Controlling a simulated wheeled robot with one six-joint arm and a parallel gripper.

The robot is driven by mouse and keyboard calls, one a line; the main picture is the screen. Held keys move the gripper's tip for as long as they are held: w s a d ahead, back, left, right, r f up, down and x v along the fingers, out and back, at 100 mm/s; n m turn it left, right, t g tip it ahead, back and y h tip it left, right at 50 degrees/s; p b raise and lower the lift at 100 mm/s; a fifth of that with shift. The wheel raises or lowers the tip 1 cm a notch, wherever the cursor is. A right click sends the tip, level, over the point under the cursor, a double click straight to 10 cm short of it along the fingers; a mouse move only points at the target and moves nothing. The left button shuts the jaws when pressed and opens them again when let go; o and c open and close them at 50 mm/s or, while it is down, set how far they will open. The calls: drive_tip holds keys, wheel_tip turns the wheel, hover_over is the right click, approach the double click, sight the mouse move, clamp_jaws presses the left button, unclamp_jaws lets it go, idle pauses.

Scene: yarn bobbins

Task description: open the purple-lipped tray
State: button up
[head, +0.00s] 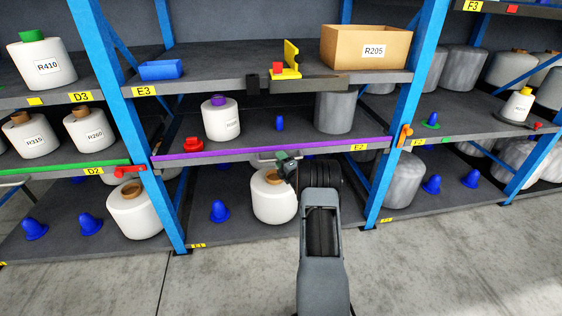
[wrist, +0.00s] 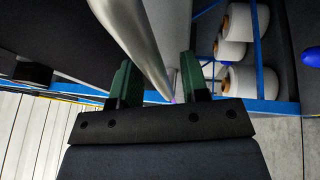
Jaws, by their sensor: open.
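The purple-lipped tray (head: 215,154) is the middle level of bay E, marked E2. It carries a white bobbin (head: 221,120) with a purple core, a blue cone (head: 280,123), a grey wrapped bobbin (head: 334,112) and a red object (head: 193,144). A pale metal handle (head: 262,157) shows at the middle of its lip. My gripper (head: 286,168) is at that handle, partly hidden by my wrist. In the wrist view my gripper (wrist: 156,82) is open, with a silver bar (wrist: 137,40) running between its two green fingers. I cannot tell if the fingers touch the bar.
Below is level E1 with a blue cone (head: 219,211) and a white bobbin (head: 273,196). A red clamp-like piece (head: 128,170) and an orange one (head: 404,135) sit by the blue posts. Above are a cardboard box (head: 366,47) and a yellow piece (head: 290,62). The front floor (head: 450,260) is clear.

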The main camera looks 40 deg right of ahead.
drive_tip(key=shift+c, duration=0.3)
clamp_jaws()
drive_tip(key=shift+f, duration=0.1)
